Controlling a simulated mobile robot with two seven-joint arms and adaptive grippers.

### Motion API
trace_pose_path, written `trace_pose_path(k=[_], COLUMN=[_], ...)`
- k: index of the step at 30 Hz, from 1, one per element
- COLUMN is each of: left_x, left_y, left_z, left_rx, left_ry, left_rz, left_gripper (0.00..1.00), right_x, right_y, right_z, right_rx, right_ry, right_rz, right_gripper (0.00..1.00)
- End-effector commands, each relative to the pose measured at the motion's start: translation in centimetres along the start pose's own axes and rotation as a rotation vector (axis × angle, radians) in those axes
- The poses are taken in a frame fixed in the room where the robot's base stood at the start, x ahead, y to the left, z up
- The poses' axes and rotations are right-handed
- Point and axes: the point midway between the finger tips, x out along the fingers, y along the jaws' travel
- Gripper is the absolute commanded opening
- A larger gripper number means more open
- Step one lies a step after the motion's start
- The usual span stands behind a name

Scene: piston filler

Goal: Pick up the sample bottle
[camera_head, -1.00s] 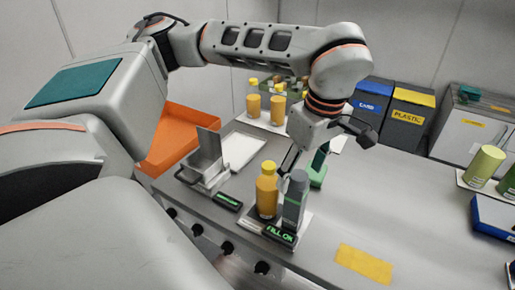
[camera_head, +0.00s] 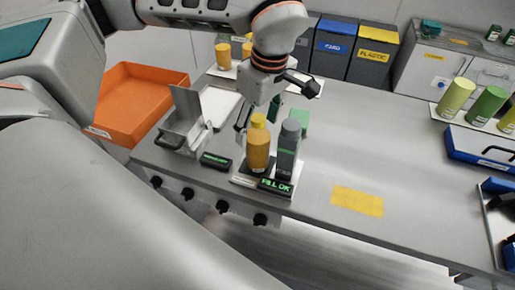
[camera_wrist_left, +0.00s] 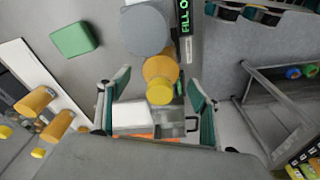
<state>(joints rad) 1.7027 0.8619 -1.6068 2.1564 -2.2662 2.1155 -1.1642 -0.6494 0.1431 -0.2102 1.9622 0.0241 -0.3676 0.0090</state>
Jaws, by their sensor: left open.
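The sample bottle (camera_head: 258,147), orange-yellow with a yellow cap, stands upright on the small filling station beside a grey cylinder (camera_head: 288,150). A display (camera_head: 275,187) in front reads "FILL OK". My left gripper (camera_head: 256,116) is open, just behind and above the bottle in the head view. In the left wrist view, the bottle (camera_wrist_left: 161,72) shows between and beyond the open fingers (camera_wrist_left: 157,88), its cap towards me; I see no grip on it. My right gripper is not in view.
A metal box with a handle (camera_head: 183,125) and a small black display (camera_head: 215,161) stand left of the bottle. A green block (camera_head: 300,122) is behind the cylinder. An orange bin (camera_head: 135,100) is at left. The table around the yellow patch (camera_head: 357,201) is clear.

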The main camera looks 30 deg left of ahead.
Motion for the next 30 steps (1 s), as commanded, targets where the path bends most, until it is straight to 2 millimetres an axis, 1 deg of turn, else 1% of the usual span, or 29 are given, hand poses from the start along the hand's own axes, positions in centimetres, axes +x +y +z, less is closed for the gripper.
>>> trace_pose_path(k=[1, 3, 6, 9, 15, 16, 17, 18, 20, 21, 23, 30], left_x=[0.9, 1.9, 2.9, 3.4, 3.4, 3.4, 3.4, 3.4, 3.4, 3.4, 3.4, 3.3], left_y=[-0.1, -0.1, 0.0, 0.0, 0.0, 0.0, 0.0, 0.0, 0.0, 0.0, 0.0, 0.1], left_z=[-0.1, -0.1, -0.1, -0.1, -0.1, -0.1, -0.1, -0.1, -0.1, -0.1, -0.1, -0.1], left_rx=[0.0, 0.0, -0.001, 0.0, 0.0, 0.0, 0.0, 0.0, 0.0, 0.0, 0.0, 0.0], left_ry=[-0.001, -0.001, -0.001, -0.001, 0.0, 0.0, 0.0, 0.0, 0.0, 0.0, 0.0, -0.001], left_rz=[-0.005, -0.004, -0.003, 0.0, 0.0, 0.0, 0.0, 0.0, 0.0, 0.0, 0.0, 0.001], left_gripper=[0.64, 0.64, 0.64, 0.64, 0.64, 0.59, 0.51, 0.41, 0.25, 0.14, 0.0, 0.0], right_x=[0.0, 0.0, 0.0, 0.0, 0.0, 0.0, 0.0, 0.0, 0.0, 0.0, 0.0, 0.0], right_y=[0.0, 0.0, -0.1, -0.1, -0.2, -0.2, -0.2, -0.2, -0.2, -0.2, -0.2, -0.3], right_z=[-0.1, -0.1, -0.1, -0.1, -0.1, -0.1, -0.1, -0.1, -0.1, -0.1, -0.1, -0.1], right_rx=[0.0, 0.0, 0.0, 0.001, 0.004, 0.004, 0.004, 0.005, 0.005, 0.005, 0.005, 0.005], right_ry=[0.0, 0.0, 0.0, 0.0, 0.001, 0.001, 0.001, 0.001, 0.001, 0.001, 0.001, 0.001], right_rz=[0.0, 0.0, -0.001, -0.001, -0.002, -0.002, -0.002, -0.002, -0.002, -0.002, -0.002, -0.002], right_gripper=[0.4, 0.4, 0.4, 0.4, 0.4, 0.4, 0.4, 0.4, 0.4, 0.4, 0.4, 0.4])
